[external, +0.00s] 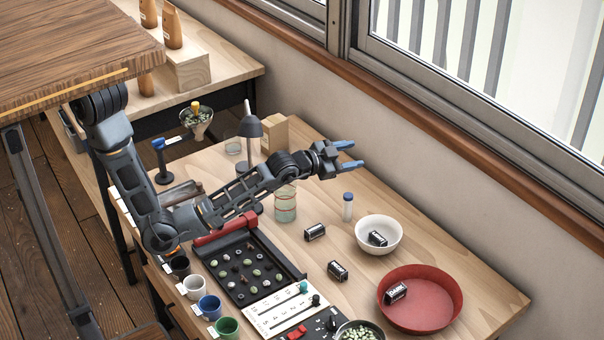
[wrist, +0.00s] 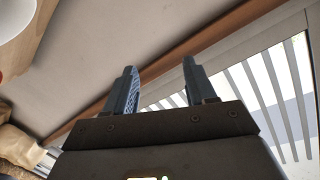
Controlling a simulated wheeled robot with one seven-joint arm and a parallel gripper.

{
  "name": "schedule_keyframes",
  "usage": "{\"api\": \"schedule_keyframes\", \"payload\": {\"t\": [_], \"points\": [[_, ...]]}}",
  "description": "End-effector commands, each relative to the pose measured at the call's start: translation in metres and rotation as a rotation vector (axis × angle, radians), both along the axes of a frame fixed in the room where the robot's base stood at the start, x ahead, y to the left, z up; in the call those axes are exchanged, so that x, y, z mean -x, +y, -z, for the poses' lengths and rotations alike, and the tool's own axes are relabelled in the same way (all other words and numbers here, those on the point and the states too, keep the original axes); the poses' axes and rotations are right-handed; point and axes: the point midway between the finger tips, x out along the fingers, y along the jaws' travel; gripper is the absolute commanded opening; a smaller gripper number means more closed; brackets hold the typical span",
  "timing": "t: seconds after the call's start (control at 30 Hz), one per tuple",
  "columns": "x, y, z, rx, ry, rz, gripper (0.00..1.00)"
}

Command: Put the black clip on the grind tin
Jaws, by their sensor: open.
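My gripper (external: 357,155) is open and empty, raised above the back of the table near the window wall. In the wrist view its two fingers (wrist: 160,68) stand apart with nothing between them. Several small black labelled pieces are in the external view: two on the table, one (external: 315,232) and another (external: 338,271), one in the white bowl (external: 378,238) and one marked DARK in the red tray (external: 396,292). A small black knob-like piece (external: 315,300) sits on a white numbered strip. I cannot tell which thing is the black clip or the grind tin.
A white bowl (external: 361,245) and red round tray (external: 448,315) stand at right. A blue-capped vial (external: 347,207), banded glass jar (external: 285,212) and dark lamp (external: 249,127) stand near my arm. A black bean tray (external: 247,290) and several cups line the front. The right table corner is clear.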

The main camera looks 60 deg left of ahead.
Motion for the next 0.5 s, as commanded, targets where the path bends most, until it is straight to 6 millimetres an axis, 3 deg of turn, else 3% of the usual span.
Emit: {"api": "schedule_keyframes", "payload": {"t": [0.1,0.27,0.5], "points": [[0.013,0.005,0.024,-0.446,-0.014,0.061,0.55],[0.041,0.009,0.063,-1.039,-0.021,0.169,0.55],[0.108,0.012,0.132,-1.868,-0.025,0.398,0.55]]}}
